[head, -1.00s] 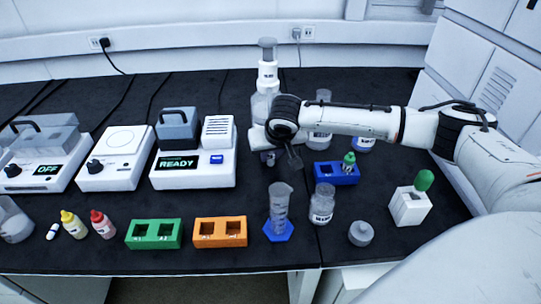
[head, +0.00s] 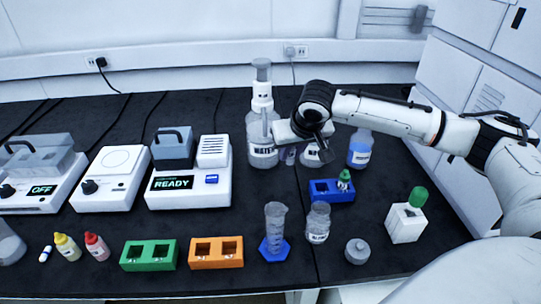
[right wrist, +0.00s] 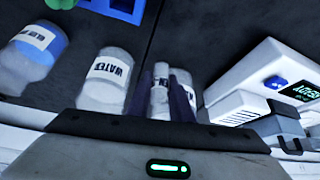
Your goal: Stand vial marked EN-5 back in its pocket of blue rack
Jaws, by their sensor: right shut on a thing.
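The blue rack (head: 318,195) stands on the bench right of centre. Its right pocket holds a green-capped vial (head: 344,182); its left pocket looks empty. A corner of the rack shows at the top of the right wrist view (right wrist: 122,10). My right gripper (head: 289,157) is behind and left of the rack, beside the wash bottle. It is shut on a small pale vial (right wrist: 160,92), seen between the dark fingers in the right wrist view. The writing on this vial is too small to read, and the fingers partly cover it. My left gripper is not in view.
A wash bottle (head: 262,150) and a blue-liquid bottle (head: 360,150) stand near my gripper. A measuring cylinder (head: 274,225), a labelled jar (head: 317,222) and a grey weight-like piece (head: 357,251) stand in front of the rack. Green (head: 148,265) and orange (head: 217,264) racks are front left.

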